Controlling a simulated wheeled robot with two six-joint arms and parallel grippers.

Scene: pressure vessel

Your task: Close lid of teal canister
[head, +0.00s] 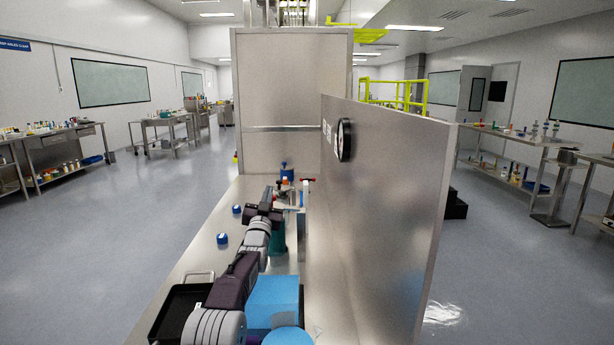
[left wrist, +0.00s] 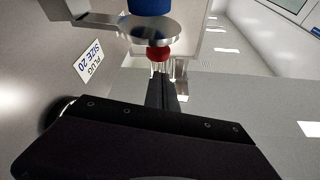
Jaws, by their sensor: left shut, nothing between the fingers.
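A teal canister (head: 277,240) stands on the steel bench, partly hidden behind my left arm. My left gripper (head: 270,196) is beyond and above it, over the bench. In the left wrist view the fingers (left wrist: 164,88) are together and hold nothing. Just beyond the fingertips is a round metal disc (left wrist: 152,32) with a red knob (left wrist: 158,54) and a blue part (left wrist: 149,6) on opposite sides. I cannot tell whether this disc is the canister's lid, or whether the fingers touch the knob. The canister's opening is hidden. My right gripper is not in view.
A tall steel panel (head: 385,200) with a round black gauge (head: 344,140) borders the bench on the right. Blue caps (head: 222,239) lie left of my arm. A black tray (head: 172,312) and a blue box (head: 275,300) are near the front. A blue-topped item (head: 287,173) stands farther back.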

